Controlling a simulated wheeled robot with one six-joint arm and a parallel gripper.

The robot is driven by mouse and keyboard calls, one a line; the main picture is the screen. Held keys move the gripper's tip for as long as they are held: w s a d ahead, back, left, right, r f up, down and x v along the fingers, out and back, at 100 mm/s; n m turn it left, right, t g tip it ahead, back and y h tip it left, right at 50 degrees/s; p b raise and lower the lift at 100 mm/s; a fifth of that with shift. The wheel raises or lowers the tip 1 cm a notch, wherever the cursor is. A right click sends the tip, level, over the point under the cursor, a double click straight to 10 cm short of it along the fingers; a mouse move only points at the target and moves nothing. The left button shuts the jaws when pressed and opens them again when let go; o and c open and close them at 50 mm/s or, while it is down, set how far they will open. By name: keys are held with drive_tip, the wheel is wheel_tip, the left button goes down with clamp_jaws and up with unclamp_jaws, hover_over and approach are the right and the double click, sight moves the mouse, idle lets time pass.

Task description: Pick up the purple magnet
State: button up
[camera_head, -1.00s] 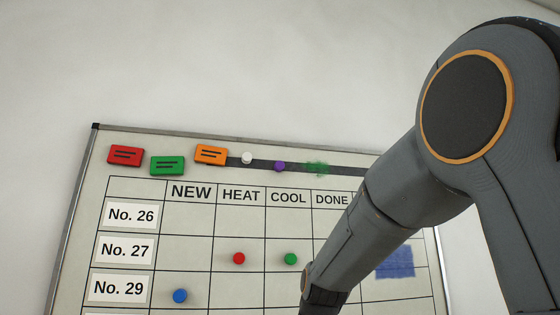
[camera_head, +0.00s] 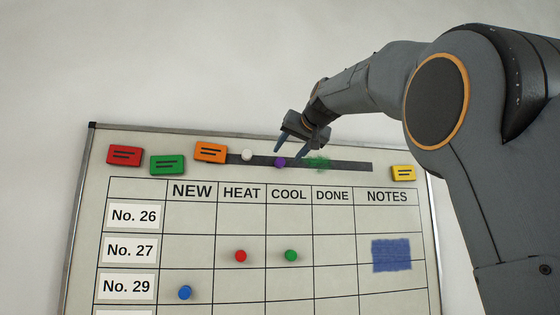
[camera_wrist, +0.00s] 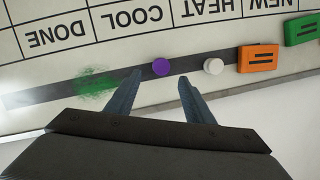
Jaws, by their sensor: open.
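The purple magnet (camera_head: 280,162) sits on the dark strip along the top of the whiteboard, between the white magnet (camera_head: 247,155) and a green smudge. My gripper (camera_head: 288,152) is open and empty in front of the strip, at the purple magnet. In the wrist view the purple magnet (camera_wrist: 161,67) lies just beyond the fingertips (camera_wrist: 160,75), between them in the picture and nearer the left finger. The white magnet (camera_wrist: 213,66) is just beyond the right finger. I cannot tell how far the fingertips are from the board.
The dark strip (camera_head: 345,166) also bears a green smudge (camera_head: 318,162). An orange eraser-like block (camera_head: 210,152), a green one (camera_head: 167,165) and a red one (camera_head: 125,155) are to the left. A yellow block (camera_head: 403,172) is at right. Red, green and blue magnets sit lower.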

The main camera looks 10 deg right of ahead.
sight(281, 160)
drive_tip(key=shift+p+x, duration=1.65)
drive_tip(key=shift+x, duration=1.05)
drive_tip(key=shift+a+f, duration=0.1)
drive_tip(key=shift+a, duration=0.05)
drive_tip(key=c, duration=1.1)
